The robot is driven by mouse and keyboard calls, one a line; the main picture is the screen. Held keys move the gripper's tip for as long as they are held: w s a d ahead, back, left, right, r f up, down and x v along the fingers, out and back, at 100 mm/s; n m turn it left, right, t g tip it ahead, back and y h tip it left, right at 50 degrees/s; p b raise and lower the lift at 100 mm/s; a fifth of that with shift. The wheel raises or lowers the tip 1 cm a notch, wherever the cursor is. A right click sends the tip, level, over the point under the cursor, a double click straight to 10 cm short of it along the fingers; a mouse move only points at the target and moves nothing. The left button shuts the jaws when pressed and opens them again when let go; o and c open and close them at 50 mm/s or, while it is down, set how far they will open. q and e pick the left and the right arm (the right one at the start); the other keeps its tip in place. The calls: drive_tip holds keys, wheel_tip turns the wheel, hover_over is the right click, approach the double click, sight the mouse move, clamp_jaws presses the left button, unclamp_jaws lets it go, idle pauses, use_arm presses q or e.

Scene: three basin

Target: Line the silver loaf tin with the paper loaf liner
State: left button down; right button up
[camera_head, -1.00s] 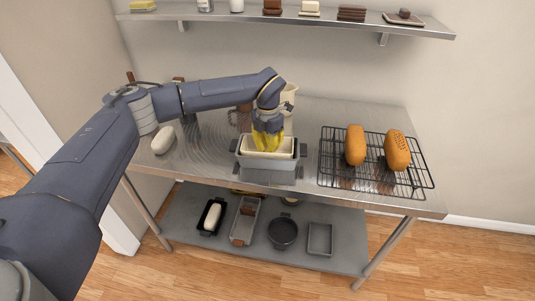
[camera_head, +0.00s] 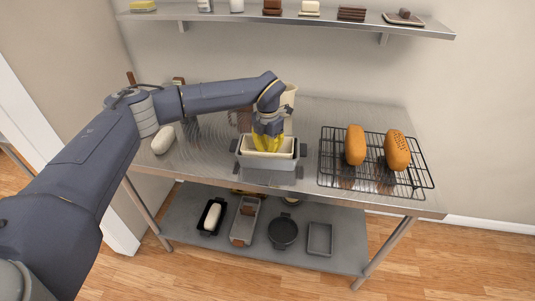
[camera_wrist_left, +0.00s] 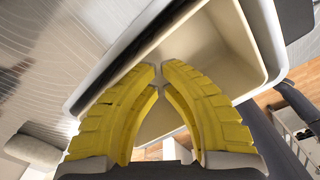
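The silver loaf tin (camera_head: 269,173) stands on the metal table, near its front edge. The cream paper loaf liner (camera_head: 291,150) sits inside it, its rim showing a little above the tin's rim. My left gripper (camera_head: 267,148) points down over the liner from behind, its yellow fingers reaching into the opening. In the left wrist view the fingertips (camera_wrist_left: 160,64) come together in front of the liner's pale inside (camera_wrist_left: 197,45), and I see nothing clearly held between them. The liner's floor is partly hidden by the fingers. My right gripper is not in view.
A black wire rack (camera_head: 374,178) with two brown loaves (camera_head: 355,145) stands to the right. A pale oval lump (camera_head: 163,140) lies to the left, near my arm. A cream jug (camera_head: 289,96) stands behind the gripper. Several tins and pans are on the lower shelf (camera_head: 340,261).

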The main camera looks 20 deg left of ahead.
use_arm(q)
wheel_tip(320, 180, up, 11)
idle(0.9)
